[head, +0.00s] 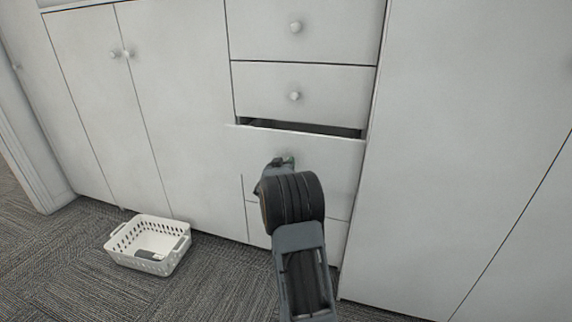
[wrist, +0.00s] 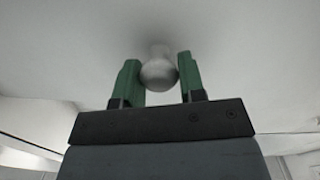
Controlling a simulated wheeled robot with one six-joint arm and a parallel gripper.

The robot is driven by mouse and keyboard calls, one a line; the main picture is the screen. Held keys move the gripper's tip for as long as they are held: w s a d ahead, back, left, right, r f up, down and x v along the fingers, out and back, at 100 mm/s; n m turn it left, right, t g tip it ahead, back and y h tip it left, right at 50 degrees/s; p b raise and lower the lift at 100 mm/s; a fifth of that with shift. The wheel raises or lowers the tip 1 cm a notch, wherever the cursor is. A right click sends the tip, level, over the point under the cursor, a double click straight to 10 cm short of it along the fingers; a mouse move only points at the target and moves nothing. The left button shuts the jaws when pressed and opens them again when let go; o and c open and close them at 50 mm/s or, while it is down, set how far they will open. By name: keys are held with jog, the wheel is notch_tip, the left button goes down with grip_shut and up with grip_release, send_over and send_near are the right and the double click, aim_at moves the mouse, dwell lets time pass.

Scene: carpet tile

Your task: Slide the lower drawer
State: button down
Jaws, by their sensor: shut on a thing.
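A white drawer front (head: 330,155) sits below two shut drawers in the cabinet and stands partly open, with a dark gap along its top edge. My gripper (head: 282,161) is at this drawer front, and my arm hides part of it. In the wrist view, the green fingers of my gripper (wrist: 158,68) stand on both sides of a round pale knob (wrist: 158,75) and are shut on it. The inside of the drawer shows only as a dark strip.
Two shut drawers, the upper one (head: 310,30) and the one below it (head: 330,92), are above. Another panel (head: 329,232) lies below the open drawer. A white basket (head: 120,257) with a dark item inside stands on the grey carpet (head: 60,285) at left. Tall cabinet doors flank the drawers.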

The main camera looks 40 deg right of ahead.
jog(key=c, duration=0.7)
grip_release()
jog(key=shift+a, duration=0.1)
jog(key=p+v, duration=0.2)
jog(key=v, duration=1.1)
jog(key=shift+s+a+p, duration=0.2)
jog(key=shift+a+p, duration=0.1)
jog(key=shift+p, duration=0.1)
jog(key=s+a+r+n+t+y+p, duration=0.25)
jog(key=a+r+n+y+p, duration=0.45)
jog(key=a+r+y+p, duration=0.95)
jog(key=s+a+r+g+p, duration=0.2)
jog(key=s+a+r+p, duration=0.1)
jog(key=s, duration=0.3)
jog(key=s+a+r+n+g+h+p, duration=0.1)
jog(key=s+a+r+g+p, duration=0.2)
jog(key=s+r+p, duration=0.2)
jog(key=s+a+r+g+p, duration=0.3)
jog(key=s+r+p, duration=0.1)
jog(key=s, duration=0.3)
jog(key=shift+s+a+n, duration=0.25)
jog(key=shift+s+n, duration=0.1)
jog(key=shift+n, duration=0.05)
